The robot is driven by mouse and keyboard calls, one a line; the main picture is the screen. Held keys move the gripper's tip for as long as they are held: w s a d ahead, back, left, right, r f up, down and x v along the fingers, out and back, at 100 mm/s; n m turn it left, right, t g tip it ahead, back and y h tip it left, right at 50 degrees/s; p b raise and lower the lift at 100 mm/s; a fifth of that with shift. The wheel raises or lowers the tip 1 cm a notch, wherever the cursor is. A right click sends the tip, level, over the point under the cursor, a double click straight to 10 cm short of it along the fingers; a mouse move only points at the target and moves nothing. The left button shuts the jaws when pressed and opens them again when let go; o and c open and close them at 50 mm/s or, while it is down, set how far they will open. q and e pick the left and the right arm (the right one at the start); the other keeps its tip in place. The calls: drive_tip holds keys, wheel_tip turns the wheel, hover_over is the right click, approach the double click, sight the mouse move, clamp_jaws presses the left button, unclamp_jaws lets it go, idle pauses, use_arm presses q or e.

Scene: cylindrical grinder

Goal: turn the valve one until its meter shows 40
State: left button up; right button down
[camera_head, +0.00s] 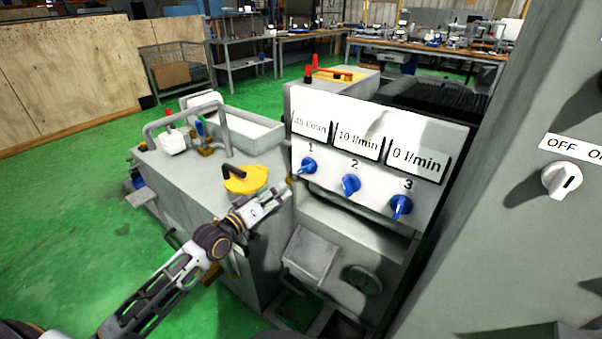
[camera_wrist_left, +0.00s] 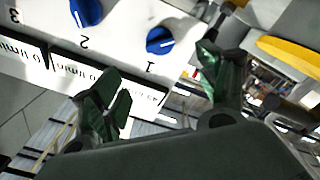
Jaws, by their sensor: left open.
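Valve one (camera_head: 307,166) is a blue knob under the label 1 on the white panel (camera_head: 440,197). It also shows in the left wrist view (camera_wrist_left: 160,41), upside down. Its meter (camera_head: 311,126) seems to read 45 l/min. My left gripper (camera_head: 283,192) is open and empty, just left of and below valve one in the head view. In the left wrist view its dark green fingers (camera_wrist_left: 160,90) are spread apart, and the knob lies beyond the gap between them, apart from both. A finger partly covers the meter there. My right gripper is not in view.
Valve two (camera_head: 351,185), its meter reading 10 l/min, and valve three (camera_head: 401,206), its meter reading 0 l/min, sit to the right. A yellow part (camera_head: 246,179) lies on the machine left of the panel. A grey cabinet with an OFF switch (camera_head: 562,180) stands at right.

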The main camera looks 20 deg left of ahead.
use_arm(q)
drive_tip(key=shift+w, duration=0.1)
approach(302, 171)
drive_tip(key=shift+w, duration=0.9)
drive_tip(key=shift+d+b+x, duration=0.15)
drive_tip(key=shift+b+x, duration=0.15)
drive_tip(key=shift+x, duration=0.65)
drive_tip(key=shift+d+b+x, duration=0.2)
drive_tip(key=shift+b+x, duration=0.1)
drive_tip(key=shift+x, duration=2.05)
drive_tip(key=shift+w+d, duration=0.25)
drive_tip(key=shift+w, duration=0.05)
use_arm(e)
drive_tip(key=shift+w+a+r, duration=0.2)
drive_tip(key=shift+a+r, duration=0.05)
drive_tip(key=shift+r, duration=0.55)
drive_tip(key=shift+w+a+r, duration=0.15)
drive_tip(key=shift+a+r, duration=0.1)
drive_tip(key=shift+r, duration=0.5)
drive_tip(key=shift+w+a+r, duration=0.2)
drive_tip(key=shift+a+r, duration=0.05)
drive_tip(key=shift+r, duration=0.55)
use_arm(q)
drive_tip(key=shift+r, duration=0.1)
drive_tip(key=shift+c, duration=0.4)
drive_tip(key=c, duration=1)
